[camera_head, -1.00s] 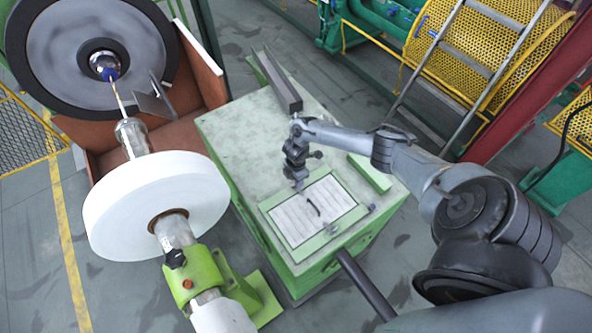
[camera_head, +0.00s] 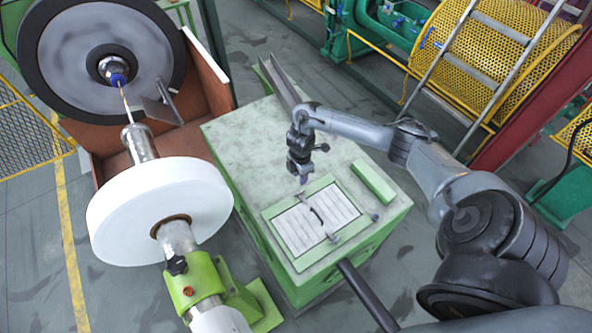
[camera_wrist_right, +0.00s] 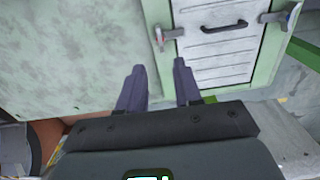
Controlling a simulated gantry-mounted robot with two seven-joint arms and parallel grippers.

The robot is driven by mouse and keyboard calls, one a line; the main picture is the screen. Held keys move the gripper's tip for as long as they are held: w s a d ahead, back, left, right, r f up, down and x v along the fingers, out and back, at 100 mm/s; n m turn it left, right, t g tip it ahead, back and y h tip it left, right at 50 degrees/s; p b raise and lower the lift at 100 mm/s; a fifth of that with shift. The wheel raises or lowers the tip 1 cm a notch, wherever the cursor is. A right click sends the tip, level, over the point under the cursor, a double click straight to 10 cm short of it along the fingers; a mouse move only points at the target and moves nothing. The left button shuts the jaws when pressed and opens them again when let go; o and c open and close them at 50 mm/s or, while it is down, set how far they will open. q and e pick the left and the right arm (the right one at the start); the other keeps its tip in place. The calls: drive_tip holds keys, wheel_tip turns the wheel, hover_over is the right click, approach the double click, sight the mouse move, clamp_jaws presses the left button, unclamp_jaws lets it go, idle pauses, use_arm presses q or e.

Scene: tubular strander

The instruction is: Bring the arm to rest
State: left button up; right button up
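My right arm reaches in from the right in the head view. My right gripper (camera_head: 303,178) hangs above the pale green cabinet (camera_head: 240,137), just beyond the framed white slatted panel. In the right wrist view the right gripper (camera_wrist_right: 158,82) shows two dark fingers set apart with nothing between them. The cabinet's top lies beyond the fingertips. My left gripper is not in the head view.
The white panel (camera_head: 296,226) has a dark handle and latches. A metal channel (camera_head: 281,84) and a green block (camera_head: 373,182) lie on the cabinet. A white disc (camera_head: 120,215) on a shaft and a large reel (camera_head: 60,60) stand left.

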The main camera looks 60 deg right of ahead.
drive_tip(key=a+f+t, duration=0.3)
drive_tip(key=a+t, duration=0.1)
drive_tip(key=a, duration=2)
drive_tip(key=s+a+r+m+t, duration=0.1)
drive_tip(key=s+a+r+m, duration=0.25)
drive_tip(key=a+r, duration=0.2)
drive_tip(key=s+d+r+m+g, duration=0.1)
drive_tip(key=s+r+m, duration=0.5)
drive_tip(key=s, duration=0.4)
drive_tip(key=shift+s+d+r+m, duration=0.2)
drive_tip(key=shift+d+r+m, duration=0.15)
drive_tip(key=shift+r, duration=0.15)
